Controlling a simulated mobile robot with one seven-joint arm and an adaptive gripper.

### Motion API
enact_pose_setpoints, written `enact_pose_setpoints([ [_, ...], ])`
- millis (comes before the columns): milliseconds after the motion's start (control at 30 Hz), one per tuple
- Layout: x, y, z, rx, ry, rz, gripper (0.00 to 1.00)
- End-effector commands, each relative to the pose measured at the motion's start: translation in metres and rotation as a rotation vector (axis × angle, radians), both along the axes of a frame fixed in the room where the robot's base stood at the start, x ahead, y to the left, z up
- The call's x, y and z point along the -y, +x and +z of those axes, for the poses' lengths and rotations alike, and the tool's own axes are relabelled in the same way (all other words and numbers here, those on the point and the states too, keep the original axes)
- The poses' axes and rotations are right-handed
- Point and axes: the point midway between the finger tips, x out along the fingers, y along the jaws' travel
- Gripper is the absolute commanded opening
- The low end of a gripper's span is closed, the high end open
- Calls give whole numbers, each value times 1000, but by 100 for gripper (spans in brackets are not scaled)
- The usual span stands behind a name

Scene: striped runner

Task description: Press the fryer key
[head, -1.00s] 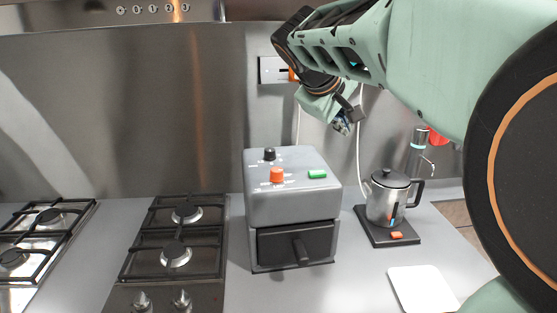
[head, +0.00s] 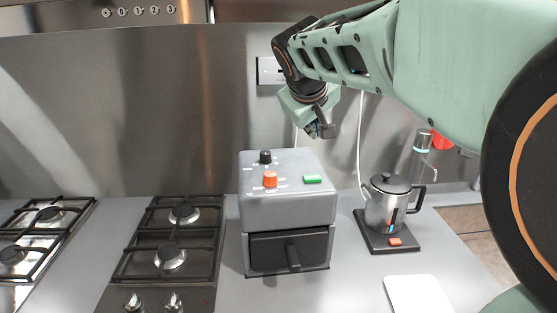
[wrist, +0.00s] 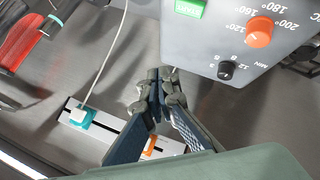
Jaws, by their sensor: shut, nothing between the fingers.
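The fryer (head: 285,212) is a grey box with a dark drawer front, standing on the counter right of the hob. Its top carries a green key (head: 312,179), an orange knob (head: 270,179) and a black knob (head: 265,157). The green key also shows at the top edge of the wrist view (wrist: 188,8), partly cut off. My gripper (head: 325,131) is above and behind the fryer's top, near the back wall. In the wrist view the fingertips (wrist: 166,73) are together, with nothing between them, clear of the fryer.
A metal kettle (head: 388,203) stands on a black base with an orange switch (head: 395,241), right of the fryer. A wall socket strip (wrist: 125,130) with plugs and cords is behind my gripper. A white board (head: 418,294) lies at the front right. The hob (head: 168,240) is left.

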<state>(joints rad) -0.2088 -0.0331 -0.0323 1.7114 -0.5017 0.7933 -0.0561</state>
Motion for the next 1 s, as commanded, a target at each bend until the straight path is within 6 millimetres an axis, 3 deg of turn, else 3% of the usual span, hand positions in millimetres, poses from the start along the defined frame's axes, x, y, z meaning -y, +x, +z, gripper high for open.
enact_pose_setpoints([
  [267,0,0,-15,0,-1,1,0],
  [700,0,0,-76,1,-1,-1,0],
  [1000,0,0,-89,0,-1,0,0],
])
